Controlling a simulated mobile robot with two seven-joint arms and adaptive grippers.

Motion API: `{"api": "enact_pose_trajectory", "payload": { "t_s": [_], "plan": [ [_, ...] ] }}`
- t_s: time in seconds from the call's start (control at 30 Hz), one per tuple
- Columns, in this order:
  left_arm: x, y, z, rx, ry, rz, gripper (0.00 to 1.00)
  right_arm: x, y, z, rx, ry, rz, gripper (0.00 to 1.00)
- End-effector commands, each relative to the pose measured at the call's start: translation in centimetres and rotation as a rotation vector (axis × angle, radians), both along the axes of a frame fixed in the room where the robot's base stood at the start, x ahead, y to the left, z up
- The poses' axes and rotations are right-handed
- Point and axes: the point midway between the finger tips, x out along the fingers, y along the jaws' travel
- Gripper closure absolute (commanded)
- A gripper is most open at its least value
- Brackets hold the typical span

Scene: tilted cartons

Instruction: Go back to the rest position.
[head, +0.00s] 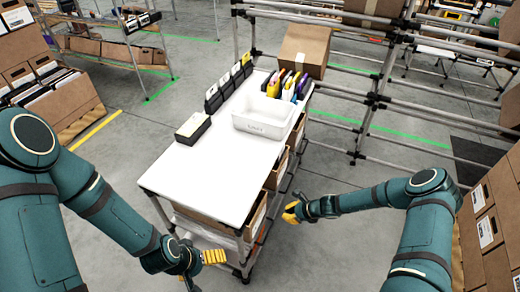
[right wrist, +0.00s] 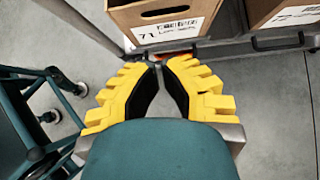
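My right gripper (head: 292,213) is near the right side of the white-topped cart, over the grey floor, apart from the cart in the head view. In the right wrist view its yellow fingers (right wrist: 159,66) come nearly together at the tips, with nothing held between them. My left gripper (head: 214,257) is low, in front of the cart's near end. Its yellow fingers show from the side, so their opening is hidden. Both arms reach forward from the lower corners.
The cart's white top (head: 205,180) carries a white bin (head: 262,130), black file holders and a small box (head: 192,128). Cartons (right wrist: 165,18) sit on its lower shelf, close beyond the right fingers. A tilted carton (head: 304,50) is behind. More cartons (head: 488,225) stand at the right edge.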

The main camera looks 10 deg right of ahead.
Motion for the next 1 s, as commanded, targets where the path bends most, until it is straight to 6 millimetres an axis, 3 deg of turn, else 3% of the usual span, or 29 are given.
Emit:
{"api": "enact_pose_trajectory", "payload": {
  "t_s": [0.17, 0.27, 0.37, 0.5, 0.7, 0.83, 1.0],
  "plan": [
    [0.0, 0.0, 0.0, 0.000, 0.001, 0.000, 0.00, -0.2, 0.4, 0.1, -0.011, -0.004, 0.023, 1.00],
    [0.0, 0.0, 0.0, 0.000, 0.001, 0.000, 0.00, -1.4, 2.2, 0.9, -0.075, -0.032, 0.147, 1.00],
    [0.0, 0.0, 0.0, 0.000, 0.001, 0.000, 0.00, -4.1, 4.9, 2.4, -0.205, -0.100, 0.399, 1.00],
    [0.0, 0.0, 0.0, 0.000, 0.000, 0.000, 0.00, -9.4, 8.0, 5.5, -0.428, -0.268, 0.862, 1.00],
    [0.0, 0.0, 0.0, 0.000, 0.000, 0.000, 0.00, -15.7, 9.8, 10.5, -0.651, -0.549, 1.409, 1.00],
    [0.0, 0.0, 0.0, 0.000, 0.000, 0.000, 0.00, -18.3, 10.4, 12.8, -0.715, -0.687, 1.613, 1.00],
    [0.0, 0.0, 0.0, 0.000, 0.000, 0.000, 0.00, -19.6, 10.7, 14.0, -0.742, -0.763, 1.710, 1.00]
  ]
}}
